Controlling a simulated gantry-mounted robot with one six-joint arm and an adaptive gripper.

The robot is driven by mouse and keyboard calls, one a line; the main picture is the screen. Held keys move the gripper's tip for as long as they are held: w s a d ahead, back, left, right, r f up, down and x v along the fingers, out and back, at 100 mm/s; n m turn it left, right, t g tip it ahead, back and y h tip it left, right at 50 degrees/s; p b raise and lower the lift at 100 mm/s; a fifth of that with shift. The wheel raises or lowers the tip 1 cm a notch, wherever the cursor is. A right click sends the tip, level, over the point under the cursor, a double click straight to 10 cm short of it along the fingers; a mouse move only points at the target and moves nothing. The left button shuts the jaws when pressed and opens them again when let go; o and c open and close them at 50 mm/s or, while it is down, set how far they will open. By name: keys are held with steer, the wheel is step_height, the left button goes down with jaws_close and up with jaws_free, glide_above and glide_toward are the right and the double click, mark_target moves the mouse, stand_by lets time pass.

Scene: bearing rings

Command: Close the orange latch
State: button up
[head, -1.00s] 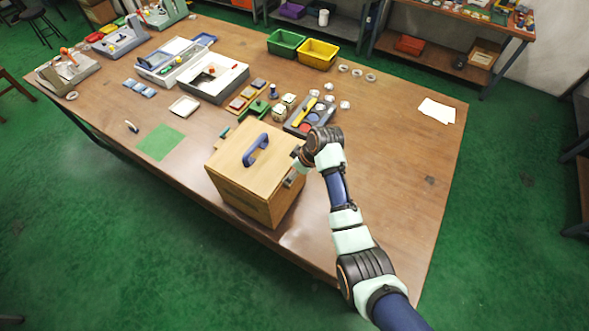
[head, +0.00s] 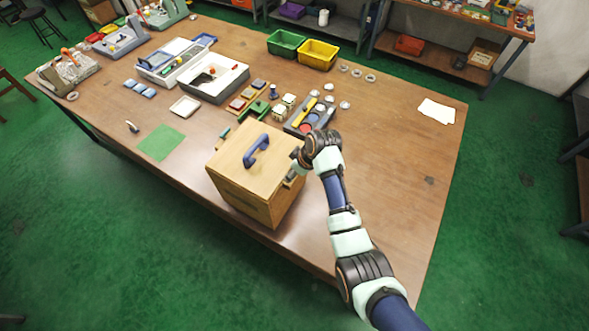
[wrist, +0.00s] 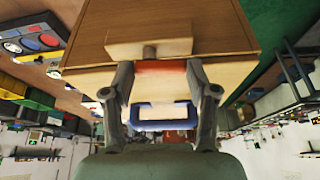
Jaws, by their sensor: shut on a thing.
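A wooden box (head: 243,201) with a blue arched handle (head: 257,150) on its lid stands near the front edge of the table. In the wrist view the box appears inverted, with the blue handle (wrist: 163,125) low in the picture. In the head view my gripper (head: 291,180) is at the box's right side, and the latch is hidden.
A grey tray with coloured discs (head: 309,118) lies just behind my gripper. Small blocks and a green piece (head: 254,109) stand behind the box. A green mat (head: 161,142) lies to the left. The table right of my arm is mostly clear.

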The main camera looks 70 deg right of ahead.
steer(key=m+p, duration=0.1)
steer(key=m+h+p, duration=0.1)
steer(key=m, duration=0.1)
steer(key=shift+w+a+r+m+g+p, duration=0.1)
steer(key=shift+w+r+m+g+p, duration=0.05)
steer(key=shift+w+m+g+p, duration=0.2)
steer(key=m, duration=0.1)
steer(key=m+h+p, duration=0.1)
steer(key=m, duration=0.1)
steer(key=m+g, duration=0.1)
steer(key=shift+w+m+h, duration=0.25)
steer(key=shift+m+h, duration=0.1)
steer(key=shift+h, duration=0.05)
steer(key=m, duration=0.1)
steer(key=m+g, duration=0.1)
steer(key=m, duration=0.2)
steer(key=shift+w+d+f+m+g+h+b, duration=0.2)
steer(key=shift+w+d+m+g+h+b, duration=0.05)
steer(key=shift+m+h+b, duration=0.05)
steer(key=shift+w+d+m+g+b, duration=0.1)
steer(key=shift+m+g+b, duration=0.4)
steer(key=shift+m, duration=0.5)
steer(key=shift+d+m+g+b, duration=0.1)
steer(key=shift+m+g+b, duration=0.2)
steer(key=shift+m+b, duration=0.5)
steer(key=shift+m, duration=0.3)
steer(key=o, duration=1.2)
steer(key=shift+c, duration=0.2)
steer(key=shift+r, duration=0.15)
